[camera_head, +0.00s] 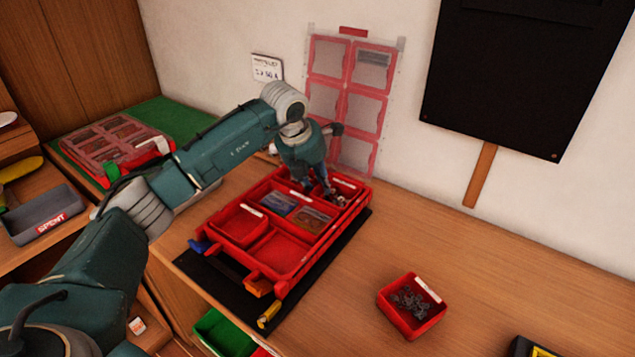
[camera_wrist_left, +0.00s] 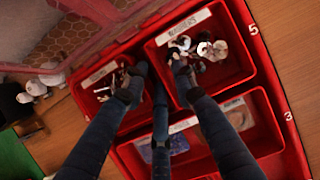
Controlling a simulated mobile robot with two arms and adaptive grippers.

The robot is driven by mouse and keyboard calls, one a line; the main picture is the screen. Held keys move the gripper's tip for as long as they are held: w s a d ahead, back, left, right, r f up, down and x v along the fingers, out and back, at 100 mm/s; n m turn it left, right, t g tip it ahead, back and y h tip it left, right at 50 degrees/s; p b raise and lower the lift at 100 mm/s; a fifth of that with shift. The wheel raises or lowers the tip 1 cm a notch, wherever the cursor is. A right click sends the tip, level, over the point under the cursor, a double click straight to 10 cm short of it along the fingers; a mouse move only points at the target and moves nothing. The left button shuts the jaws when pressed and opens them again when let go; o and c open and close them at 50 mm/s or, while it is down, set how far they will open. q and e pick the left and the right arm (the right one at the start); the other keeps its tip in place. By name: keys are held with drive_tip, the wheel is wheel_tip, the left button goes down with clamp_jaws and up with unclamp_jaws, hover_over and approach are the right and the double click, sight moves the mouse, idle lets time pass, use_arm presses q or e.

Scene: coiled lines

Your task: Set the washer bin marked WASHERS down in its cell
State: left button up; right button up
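The red washer bin (camera_wrist_left: 225,65), labelled WASHERS, holds a few metallic washers and appears to sit in a back cell of the red tray (camera_wrist_left: 299,150). In the head view it seems to be at the tray's (camera_head: 270,273) far right corner, partly hidden by my gripper. My left gripper (camera_wrist_left: 158,80) points down over the bin's left wall. One dark fingertip is inside the washer bin and another is in the neighbouring bin, with a visible gap between them. In the head view, the left gripper (camera_head: 318,188) hides the contact. My right gripper is not in view.
A loose red bin of dark small parts (camera_head: 410,303) stands on the table to the right. A grey SPENT bin (camera_head: 42,215) is at the left. The wood at the right (camera_head: 500,255) is clear.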

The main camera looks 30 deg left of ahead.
use_arm(q)
drive_tip(key=v, duration=1.2)
drive_tip(key=shift+w+r, duration=0.1)
